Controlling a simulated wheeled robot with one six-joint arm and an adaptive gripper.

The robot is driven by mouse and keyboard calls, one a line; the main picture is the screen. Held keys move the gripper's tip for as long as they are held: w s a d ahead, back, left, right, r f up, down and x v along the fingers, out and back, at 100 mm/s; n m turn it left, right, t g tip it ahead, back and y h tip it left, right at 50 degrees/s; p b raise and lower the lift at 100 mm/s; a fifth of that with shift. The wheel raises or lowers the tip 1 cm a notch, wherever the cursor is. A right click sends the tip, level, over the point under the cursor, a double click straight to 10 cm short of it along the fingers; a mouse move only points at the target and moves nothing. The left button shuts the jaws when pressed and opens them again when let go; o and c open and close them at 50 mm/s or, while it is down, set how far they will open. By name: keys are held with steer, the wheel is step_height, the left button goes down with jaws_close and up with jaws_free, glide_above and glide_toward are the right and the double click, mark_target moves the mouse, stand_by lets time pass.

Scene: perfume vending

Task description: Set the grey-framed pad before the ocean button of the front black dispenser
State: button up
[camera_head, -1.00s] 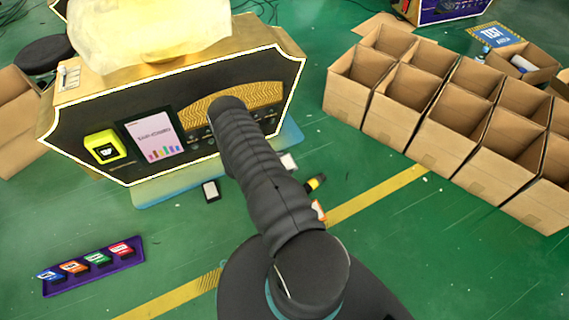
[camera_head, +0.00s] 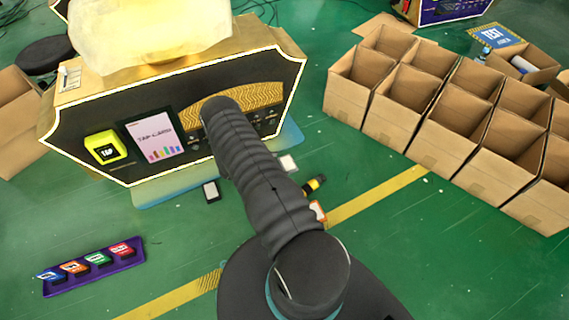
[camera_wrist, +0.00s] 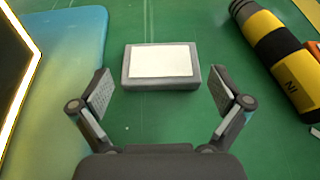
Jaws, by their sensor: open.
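The grey-framed pad (camera_wrist: 161,62), with a white face, lies flat on the green floor in the wrist view. It also shows in the head view (camera_head: 288,163), just right of my arm. My gripper (camera_wrist: 160,91) is open and empty, with one finger to each side of the pad's near end; I see no contact. In the head view my arm hides it. The front black dispenser (camera_head: 122,128) stands at the upper left, with a row of small dark controls partly behind my arm. I cannot read which one is ocean.
A black-framed pad (camera_head: 211,192) lies left of my arm. A yellow-black cylinder (camera_wrist: 277,52) lies right of the grey-framed pad. A blue mat (camera_head: 160,190) lies under the dispenser. A purple tray (camera_head: 95,268) holds several coloured blocks. Open cardboard boxes (camera_head: 345,98) fill the right.

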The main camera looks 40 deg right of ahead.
steer(key=v, duration=0.9)
steer(key=shift+w+a+r, duration=0.1)
steer(key=shift+a+r, duration=0.05)
steer(key=shift+r, duration=0.05)
steer(key=shift+w+a+r, duration=0.1)
steer(key=shift+a+r, duration=0.05)
steer(key=shift+r, duration=0.15)
steer(key=a+r+m+y, duration=0.2)
steer(key=r+m, duration=0.1)
steer(key=r, duration=0.9)
steer(key=s+a+r+m+t+y, duration=0.1)
steer(key=a+r+m+y, duration=0.15)
steer(key=r, duration=0.85)
steer(key=a+r+m+y, duration=0.2)
steer(key=a+r+m, duration=0.1)
steer(key=r, duration=0.9)
steer(key=s+a+r+m+t+y, duration=0.3)
steer(key=s+a+r, duration=0.3)
steer(key=s+r, duration=0.3)
steer(key=s+a+r+m+t+y, duration=0.3)
steer(key=s+a+r+t, duration=0.2)
steer(key=s+r, duration=0.5)
steer(key=s+a, duration=0.2)
steer(key=s, duration=0.2)
steer(key=shift+s+r+y, duration=0.35)
steer(key=shift+s, duration=0.05)
steer(key=shift+a+m, duration=0.1)
steer(key=shift+m, duration=0.15)
